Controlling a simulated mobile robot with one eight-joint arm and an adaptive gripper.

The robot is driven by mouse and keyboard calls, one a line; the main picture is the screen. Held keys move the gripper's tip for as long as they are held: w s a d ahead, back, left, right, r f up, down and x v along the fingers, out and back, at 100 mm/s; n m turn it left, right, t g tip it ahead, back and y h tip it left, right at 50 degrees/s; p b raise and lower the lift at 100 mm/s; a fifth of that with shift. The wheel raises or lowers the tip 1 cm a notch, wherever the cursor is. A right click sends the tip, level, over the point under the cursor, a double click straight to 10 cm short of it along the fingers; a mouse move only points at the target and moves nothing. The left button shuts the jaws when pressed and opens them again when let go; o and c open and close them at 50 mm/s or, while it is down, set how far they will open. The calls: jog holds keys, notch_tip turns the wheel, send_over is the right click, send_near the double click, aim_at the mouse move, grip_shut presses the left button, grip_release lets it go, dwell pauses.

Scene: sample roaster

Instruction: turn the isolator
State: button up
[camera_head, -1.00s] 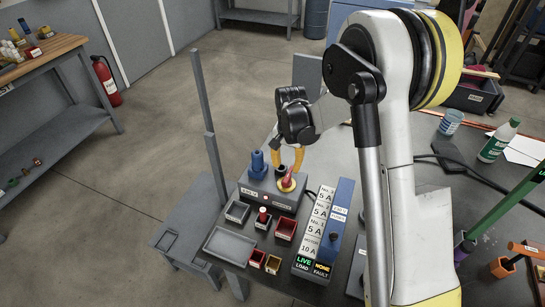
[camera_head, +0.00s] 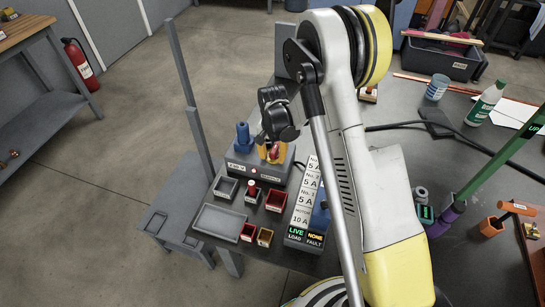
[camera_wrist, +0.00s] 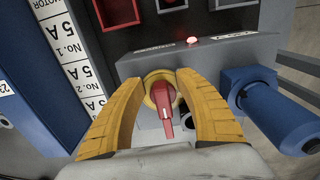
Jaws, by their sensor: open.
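The isolator is a red handle on a round yellow plate, on top of a grey box (camera_head: 238,168). In the wrist view the red handle (camera_wrist: 167,106) points towards the bottom of the picture, between my two orange-yellow fingers. My gripper (camera_wrist: 161,82) is open, one finger on each side of the handle, tips beside the yellow plate (camera_wrist: 158,80). Whether the fingers touch it I cannot tell. In the head view my gripper (camera_head: 272,150) stands over the box and partly hides the handle.
A blue plug-like post (camera_head: 242,137) stands close left of the isolator; the wrist view shows it at right (camera_wrist: 268,108). A labelled strip (camera_head: 303,205) with LIVE and NONE signs, small trays (camera_head: 220,220) and coloured bins (camera_head: 276,200) lie in front. A small lit red lamp (camera_wrist: 192,40) is near.

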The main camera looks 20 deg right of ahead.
grip_shut()
jog(key=shift+n, duration=0.3)
jog(key=n, duration=0.2)
jog(key=d+n+b, duration=0.1)
jog(key=n, duration=0.1)
jog(key=shift+s, duration=0.2)
jog(key=n, duration=0.2)
jog(key=n+b, duration=0.1)
jog(key=n, duration=0.1)
jog(key=shift+d+n, duration=0.4)
jog(key=n, duration=0.4)
jog(key=shift+w+d+b, duration=0.2)
jog(key=shift+d+b, duration=0.2)
jog(key=shift+w+d+n, duration=0.15)
jog(key=shift+n, duration=0.9)
jog(key=shift+w+d+n, duration=0.1)
jog(key=shift+w+n, duration=0.05)
jog(key=shift+n, duration=0.9)
